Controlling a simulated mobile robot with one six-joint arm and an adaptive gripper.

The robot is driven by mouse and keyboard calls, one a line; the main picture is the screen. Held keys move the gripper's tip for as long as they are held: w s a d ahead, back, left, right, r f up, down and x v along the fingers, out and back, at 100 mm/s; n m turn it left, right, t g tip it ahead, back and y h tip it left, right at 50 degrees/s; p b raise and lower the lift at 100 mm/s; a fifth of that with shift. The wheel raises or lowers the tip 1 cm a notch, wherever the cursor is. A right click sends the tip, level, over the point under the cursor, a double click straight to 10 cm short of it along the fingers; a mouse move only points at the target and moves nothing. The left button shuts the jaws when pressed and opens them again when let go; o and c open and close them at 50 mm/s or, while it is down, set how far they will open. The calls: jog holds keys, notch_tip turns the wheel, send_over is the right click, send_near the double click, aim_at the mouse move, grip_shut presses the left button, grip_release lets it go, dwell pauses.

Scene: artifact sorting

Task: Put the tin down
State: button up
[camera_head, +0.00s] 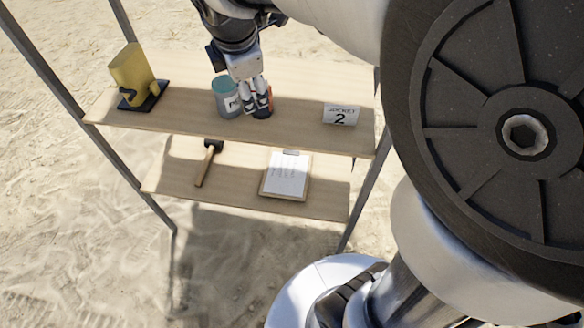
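A grey tin with a teal lid and dark lettering (229,104) stands upright on the upper shelf, just left of my gripper. My gripper (257,103) points down at the upper shelf, with its fingers at a dark and orange round object (266,104). The fingers cover much of this object, which looks like a second tin. Its base seems to be at shelf level; I cannot tell whether it touches the board. I also cannot tell whether the fingers are closed on it or loose around it.
The upper shelf (185,108) holds a yellow artifact on a black stand (133,75) at left and a "2" card (341,115) at right. The lower shelf (235,185) holds a hammer (208,163) and a clipboard (286,175). Sand surrounds the rack.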

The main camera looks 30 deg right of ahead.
jog(key=s+f+m+y, duration=0.1)
jog(key=s+f+m, duration=0.2)
jog(key=s+m, duration=1.4)
jog(key=s, duration=0.6)
jog(key=shift+s+a+m+y, duration=0.3)
jog(key=shift+s+a+m, duration=0.1)
jog(key=shift+f, duration=0.1)
